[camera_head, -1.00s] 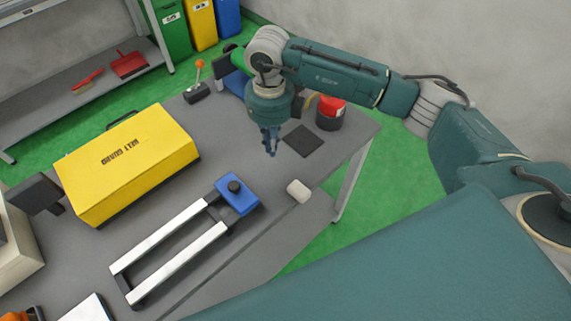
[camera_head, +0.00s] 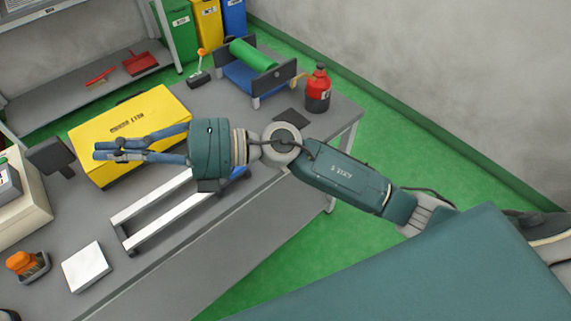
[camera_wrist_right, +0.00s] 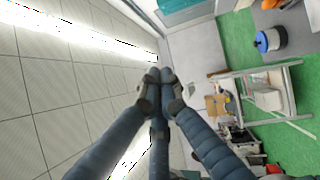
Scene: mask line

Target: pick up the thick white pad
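The thick white pad (camera_head: 87,267) lies flat on the grey table, near its front edge at the lower left of the head view. My right gripper (camera_head: 102,150) points left above the table, in front of the yellow case and well behind the pad in the picture. Its fingers come together at the tips, with nothing between them. In the right wrist view the fingertips (camera_wrist_right: 160,88) also meet, and the pad is not seen there. My left gripper is not in view.
The yellow case (camera_head: 160,108) and the white-railed frame (camera_head: 155,205) with its partly hidden blue end lie near my right arm. An orange-topped object (camera_head: 25,263) stands just left of the pad. A red bottle (camera_head: 318,90) stands at the right. Bare table surrounds the pad's right side.

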